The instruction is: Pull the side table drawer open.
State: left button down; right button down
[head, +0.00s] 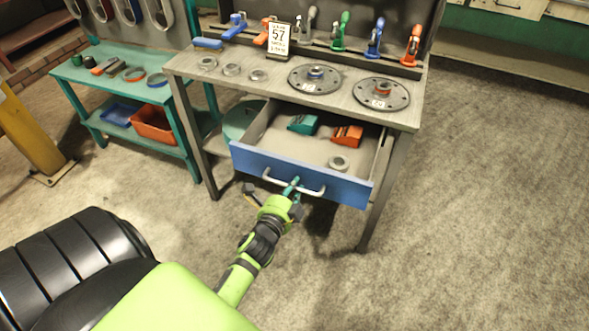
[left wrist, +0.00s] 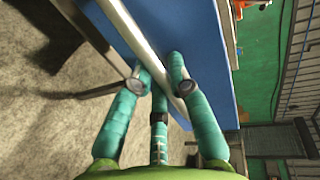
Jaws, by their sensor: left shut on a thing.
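The side table (head: 235,88) has a grey top and a drawer with a blue front (head: 343,189). The drawer stands open, pulled well out toward me, and its inside shows. A teal item (head: 303,124), an orange item (head: 347,135) and a grey ring (head: 339,163) lie in it. A pale bar handle (head: 315,191) runs across the drawer front. My left gripper (head: 292,187) is shut on the handle near its middle. In the left wrist view, the teal fingers (left wrist: 160,78) close around the handle (left wrist: 135,40) against the blue front. My right gripper is not in view.
Two dark discs (head: 376,95), several rings and coloured clamps stand on the table top, with a sign reading 57 (head: 279,38). A teal shelf (head: 85,77) with bins stands at left, and a yellow post (head: 26,130) beyond. The floor at right is clear.

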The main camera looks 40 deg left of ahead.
pick_arm(q)
jog(key=c, duration=1.4)
grip_release()
jog(key=shift+c, duration=0.2)
jog(key=v, duration=1.2)
jog(key=shift+a, duration=0.1)
jog(key=s+d+f+n+g+h, duration=0.1)
jog(key=s+d+f+n+g, duration=0.15)
jog(key=f, duration=0.65)
jog(key=s+d+f+n+g+h, duration=0.1)
jog(key=s+d+f+n+g, duration=0.15)
jog(key=f, duration=0.65)
jog(key=s+d+f+n+g+h, duration=0.2)
jog(key=s+d+f, duration=0.15)
jog(key=f, duration=0.45)
jog(key=s+a+f+n+g, duration=0.1)
jog(key=s+f+n+g, duration=0.2)
jog(key=s+f, duration=0.4)
jog(key=s+a+f+n+g, duration=0.1)
jog(key=s+f+n+g, duration=0.2)
jog(key=s+f, duration=0.4)
jog(key=s+g, duration=0.1)
jog(key=s, duration=0.4)
jog(key=shift+s+a, duration=0.25)
jog(key=shift+s, duration=0.15)
